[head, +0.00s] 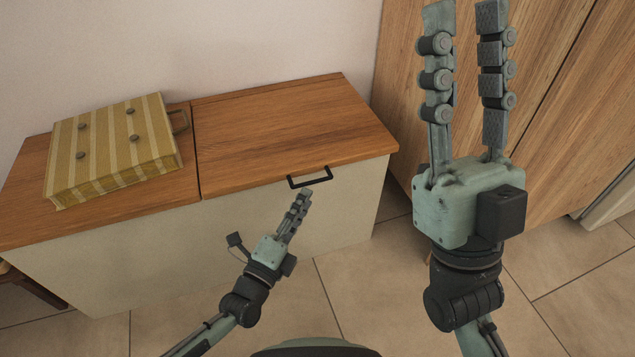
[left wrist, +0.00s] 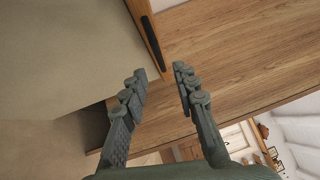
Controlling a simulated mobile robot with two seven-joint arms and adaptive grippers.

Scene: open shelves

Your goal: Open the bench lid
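The bench (head: 330,215) has a pale front and a wooden top split into two lids. The right lid (head: 285,125) lies closed and bare, with a black bar handle (head: 310,177) at its front edge. My left gripper (head: 303,197) is just in front of and below this handle, its fingers pointing up at it. In the left wrist view the handle (left wrist: 152,42) lies just beyond the fingertips (left wrist: 160,77), which are apart with nothing between them. My right gripper (head: 465,18) is raised at the right, fingers apart and empty, well away from the bench.
A tall wooden cabinet (head: 545,90) stands right of the bench, behind my right gripper. The tiled floor (head: 385,290) in front of the bench is clear.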

